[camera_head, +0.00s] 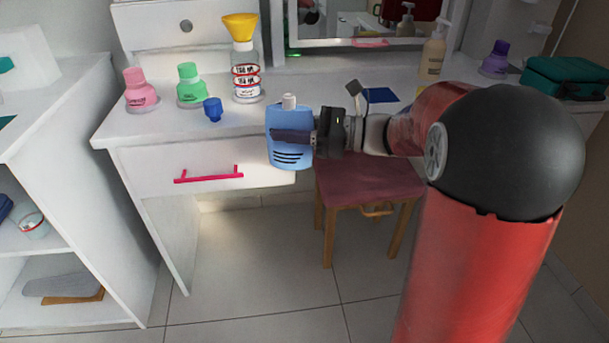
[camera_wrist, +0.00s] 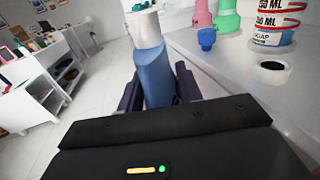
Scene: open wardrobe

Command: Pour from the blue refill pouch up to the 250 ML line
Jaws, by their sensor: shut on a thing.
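The blue refill pouch (camera_head: 290,156) is upright in my gripper (camera_head: 293,138), just in front of the desk's front edge. Its white top (camera_head: 289,101) points up. In the wrist view the pouch (camera_wrist: 156,78) stands between the two dark fingers of my gripper (camera_wrist: 160,88). A clear bottle (camera_head: 249,88) with red-ringed ML labels and a yellow funnel (camera_head: 240,26) in its mouth stands on the desk, left of and behind the pouch. The wrist view shows only the bottle's lower part (camera_wrist: 272,35). I cannot make out any liquid level in the bottle.
A pink bottle (camera_head: 140,89), a green bottle (camera_head: 190,85) and a small blue piece (camera_head: 213,109) stand left of the clear bottle. A stool (camera_head: 367,185) is below; a drawer with pink handle (camera_head: 208,174) is at left.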

